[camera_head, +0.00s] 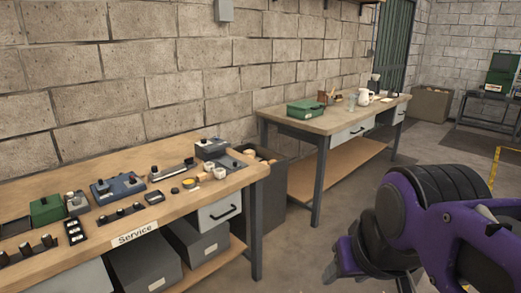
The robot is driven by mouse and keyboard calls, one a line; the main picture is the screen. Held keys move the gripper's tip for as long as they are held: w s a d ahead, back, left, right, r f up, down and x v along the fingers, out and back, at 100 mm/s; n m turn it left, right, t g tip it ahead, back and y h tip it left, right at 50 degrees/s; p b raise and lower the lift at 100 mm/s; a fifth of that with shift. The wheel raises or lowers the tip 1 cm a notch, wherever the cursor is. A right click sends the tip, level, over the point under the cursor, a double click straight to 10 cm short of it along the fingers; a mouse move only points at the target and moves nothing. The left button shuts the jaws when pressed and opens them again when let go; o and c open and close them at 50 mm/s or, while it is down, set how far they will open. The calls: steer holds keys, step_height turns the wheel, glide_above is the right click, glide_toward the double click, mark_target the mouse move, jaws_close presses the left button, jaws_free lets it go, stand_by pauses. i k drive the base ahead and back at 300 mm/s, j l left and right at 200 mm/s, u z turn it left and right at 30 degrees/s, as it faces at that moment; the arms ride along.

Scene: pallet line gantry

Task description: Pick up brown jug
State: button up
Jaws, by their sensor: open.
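On the far workbench (340,119), a small brown vessel (322,97) stands behind a green box. It may be the brown jug, but it is too small to tell for certain. A white jug (364,97) with a handle stands farther right on the same bench. My gripper (366,280) is at the lower right, partly cut off by the bottom edge. Its dark fingers are apart with nothing seen between them. It is well in front of the far bench and apart from everything on it.
The green box (305,109) and a clear glass (352,102) share the far bench. The near bench (150,215), marked Service, holds switches, small cups and boxes. A dark bin (270,190) stands between the benches. Grey floor (345,207) is open before the far bench.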

mark_target(321, 98)
steer(key=i+l+z, duration=0.1)
steer(key=i+z, duration=0.25)
steer(key=i, duration=0.15)
steer(key=i+j+z, duration=0.1)
steer(key=i+z, duration=0.25)
steer(key=i, duration=0.15)
steer(key=i+z, duration=0.1)
steer(key=i, duration=1.05)
steer(key=i+l+u, duration=0.2)
steer(key=i, duration=0.9)
steer(key=u, duration=0.9)
steer(key=i+l+u, duration=0.15)
steer(key=l+u, duration=0.25)
steer(key=i+l+u, duration=0.15)
steer(key=u, duration=0.2)
steer(key=l+u, duration=0.35)
steer(key=l, duration=0.5)
steer(key=l+u, duration=0.4)
steer(key=l, duration=0.5)
